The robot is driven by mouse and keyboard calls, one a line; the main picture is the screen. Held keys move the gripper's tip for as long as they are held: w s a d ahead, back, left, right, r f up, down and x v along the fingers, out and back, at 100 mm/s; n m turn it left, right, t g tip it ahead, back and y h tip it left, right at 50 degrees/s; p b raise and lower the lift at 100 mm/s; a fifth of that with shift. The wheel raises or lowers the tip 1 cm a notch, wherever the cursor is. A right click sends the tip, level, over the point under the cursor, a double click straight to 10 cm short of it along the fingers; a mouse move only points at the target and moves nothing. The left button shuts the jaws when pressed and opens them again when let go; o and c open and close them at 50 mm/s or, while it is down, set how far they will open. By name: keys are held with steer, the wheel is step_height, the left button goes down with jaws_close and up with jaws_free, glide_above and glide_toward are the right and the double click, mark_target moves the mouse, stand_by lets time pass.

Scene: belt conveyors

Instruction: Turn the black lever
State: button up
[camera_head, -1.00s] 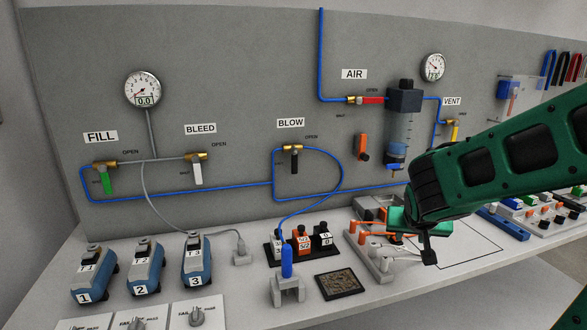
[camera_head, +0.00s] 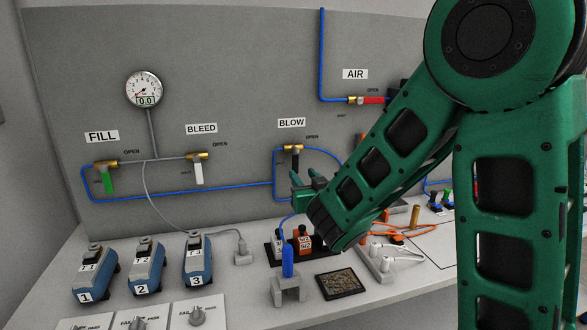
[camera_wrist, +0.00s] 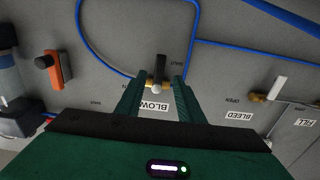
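The black lever (camera_head: 295,163) hangs straight down from the brass BLOW valve (camera_head: 292,147) on the grey panel. In the wrist view, turned upside down, the black lever (camera_wrist: 161,67) points up beside a label that seems to read SHUT. My gripper (camera_head: 306,179) is just in front of and below the valve in the head view, partly covering the lever's lower end. In the wrist view my gripper (camera_wrist: 159,78) is open, one finger on each side of the lever and valve. Whether the fingers touch the lever I cannot tell.
A blue hose (camera_head: 273,173) runs around the BLOW valve. The white BLEED lever (camera_head: 198,173) and green FILL lever (camera_head: 109,181) are to the left. An orange lever (camera_wrist: 53,68) is on the panel in the wrist view.

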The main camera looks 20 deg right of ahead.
mark_target(296, 166)
steer(key=w, duration=0.9)
jaws_close()
